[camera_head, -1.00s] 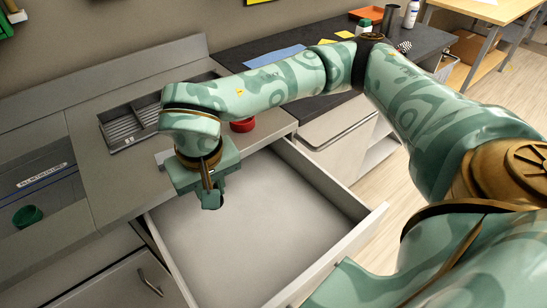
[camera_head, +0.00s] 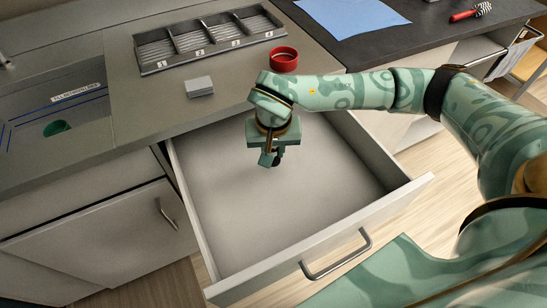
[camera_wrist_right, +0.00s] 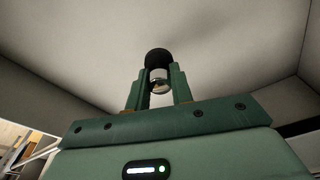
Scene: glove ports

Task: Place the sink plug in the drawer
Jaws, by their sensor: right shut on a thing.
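The sink plug (camera_wrist_right: 158,58) has a black cap and a shiny metal part; in the right wrist view it sits between the green fingers. My right gripper (camera_head: 270,158) is shut on it and points down over the back part of the drawer. In the head view the plug is a small dark shape mostly lost against the fingers. The drawer (camera_head: 230,213) is pulled open with a pale, empty floor. I cannot tell the exact height of the plug above that floor. My left gripper is not in view.
A red bowl (camera_head: 284,65), a grey block (camera_head: 199,87) and a divided tray (camera_head: 205,45) stand on the counter behind the drawer. The drawer front has a handle (camera_head: 337,262). A blue sheet (camera_head: 352,14) lies on the dark counter.

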